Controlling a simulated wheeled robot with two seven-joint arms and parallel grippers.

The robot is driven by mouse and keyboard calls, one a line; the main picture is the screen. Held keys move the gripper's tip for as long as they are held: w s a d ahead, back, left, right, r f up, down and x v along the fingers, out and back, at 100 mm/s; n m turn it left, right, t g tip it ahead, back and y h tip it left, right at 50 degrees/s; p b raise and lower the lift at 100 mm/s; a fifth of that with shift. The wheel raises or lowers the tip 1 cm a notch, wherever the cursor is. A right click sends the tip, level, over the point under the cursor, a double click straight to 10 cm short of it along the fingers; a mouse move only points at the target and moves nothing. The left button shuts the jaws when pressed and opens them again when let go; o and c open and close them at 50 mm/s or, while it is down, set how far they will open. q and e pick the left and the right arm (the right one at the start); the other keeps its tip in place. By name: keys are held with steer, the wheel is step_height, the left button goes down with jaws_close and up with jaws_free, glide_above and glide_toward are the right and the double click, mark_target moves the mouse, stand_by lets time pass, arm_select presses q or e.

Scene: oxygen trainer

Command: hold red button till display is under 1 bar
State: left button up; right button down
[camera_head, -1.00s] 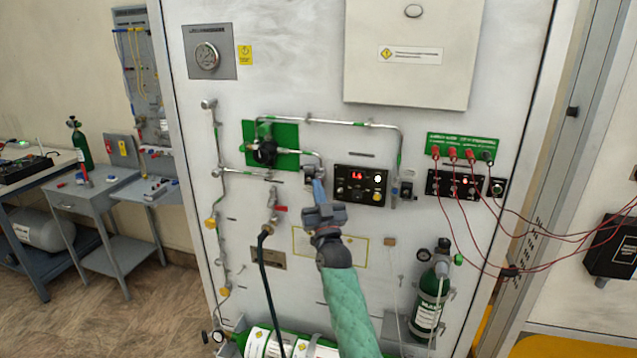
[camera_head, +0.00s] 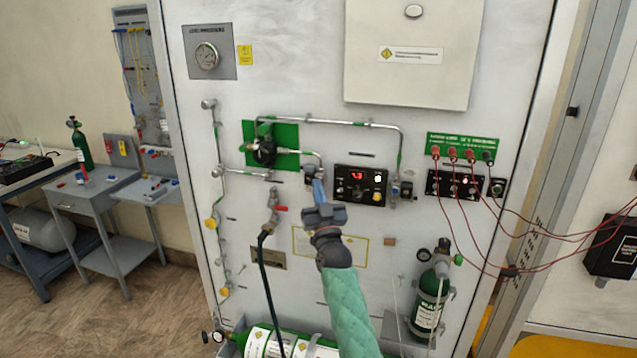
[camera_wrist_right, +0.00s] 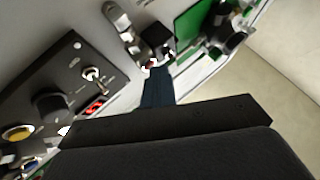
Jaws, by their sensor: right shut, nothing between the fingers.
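The display (camera_head: 357,175) glows red on the black control panel (camera_head: 345,196); its digits are too small to read surely. It also shows, steeply angled, in the right wrist view (camera_wrist_right: 95,107). My right gripper (camera_head: 317,182) is shut and empty, its blue fingertips up against a small dark valve block (camera_head: 309,168) left of the panel. In the right wrist view the fingers (camera_wrist_right: 157,80) end at that dark block (camera_wrist_right: 156,38). A bit of red shows at the tips, but the red button is mostly hidden and contact is unclear. My left gripper is out of view.
A green plate with a black regulator (camera_head: 264,151) and metal pipes lie left of the block. A red-handled valve with a black hose (camera_head: 262,250) hangs below. Red cables (camera_head: 490,225) plug in at the right. A green cylinder (camera_head: 430,300) stands lower right.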

stand_by(1.2)
